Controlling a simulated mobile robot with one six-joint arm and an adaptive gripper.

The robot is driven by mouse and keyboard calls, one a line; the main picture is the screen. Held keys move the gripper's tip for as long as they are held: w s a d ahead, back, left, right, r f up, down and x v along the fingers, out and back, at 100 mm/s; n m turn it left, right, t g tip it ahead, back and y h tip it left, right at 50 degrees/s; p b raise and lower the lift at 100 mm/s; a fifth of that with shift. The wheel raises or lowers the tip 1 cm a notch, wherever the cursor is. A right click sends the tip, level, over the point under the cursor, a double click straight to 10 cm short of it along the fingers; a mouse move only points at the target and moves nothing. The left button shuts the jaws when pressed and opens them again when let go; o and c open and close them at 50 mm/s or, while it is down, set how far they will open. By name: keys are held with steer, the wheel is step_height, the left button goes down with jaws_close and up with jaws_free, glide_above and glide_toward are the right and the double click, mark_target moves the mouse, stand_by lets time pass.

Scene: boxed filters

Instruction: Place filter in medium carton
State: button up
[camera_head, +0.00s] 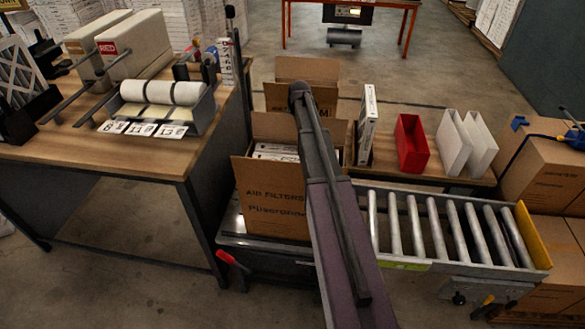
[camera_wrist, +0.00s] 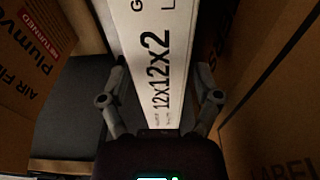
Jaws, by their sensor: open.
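A white boxed filter marked 12x12x2 (camera_wrist: 160,65) fills the middle of the wrist view. My gripper (camera_wrist: 157,80) is open, with one finger on each side of this box; I cannot tell whether the fingers touch it. In the head view my arm covers the gripper. An open brown carton marked AIR FILTERS (camera_head: 268,205) stands in front, with white boxed filters (camera_head: 272,151) inside. A second open carton (camera_head: 308,72) stands behind it. I cannot tell which carton is the medium one. A white boxed filter (camera_head: 367,125) stands upright right of the cartons.
A roller conveyor (camera_head: 445,262) runs right of the front carton. A red bin (camera_head: 411,143) and white bins (camera_head: 465,145) stand on the back bench. A wooden table (camera_head: 150,150) with label rolls is at left. Brown carton walls (camera_wrist: 285,110) flank the gripper closely.

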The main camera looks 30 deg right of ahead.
steer(key=shift+f+b, duration=0.3)
steer(key=shift+f, duration=0.25)
steer(key=c, duration=1.1)
steer(key=shift+r, duration=0.15)
step_height(320, 180, up, 18)
steer(key=p, duration=1.8)
